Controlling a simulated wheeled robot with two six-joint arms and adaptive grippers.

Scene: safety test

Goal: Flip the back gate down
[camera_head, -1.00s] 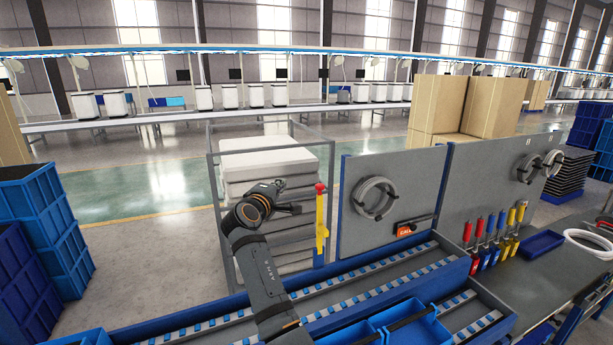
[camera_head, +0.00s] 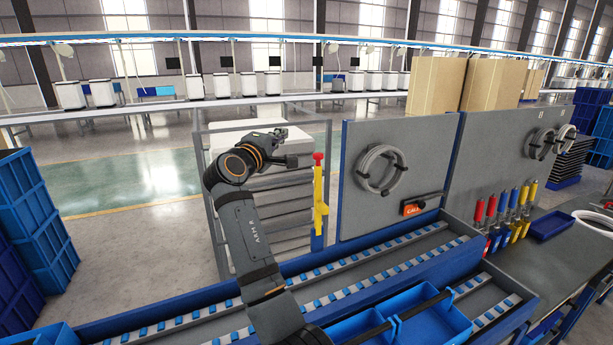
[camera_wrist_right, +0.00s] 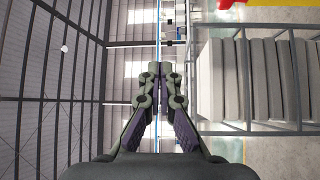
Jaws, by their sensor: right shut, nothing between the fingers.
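I cannot tell for certain which part is the back gate. A grey metal frame (camera_head: 203,170) stands around a stack of pale slabs (camera_head: 275,210) behind the roller track; its bars also show in the right wrist view (camera_wrist_right: 260,26). My right gripper (camera_head: 280,133) is in front of the frame's upper part, shut and empty. In the right wrist view its fingers (camera_wrist_right: 160,72) are together, apart from the bars at the right. My right arm hides part of the frame and slabs. My left gripper is not in view.
A yellow post with a red top (camera_head: 319,185) stands close right of my right gripper. A grey board (camera_head: 345,215) with a coiled cable (camera_head: 381,168) stands further right. Blue crates (camera_head: 30,215) are stacked at the left. A roller track (camera_head: 330,285) runs across the front.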

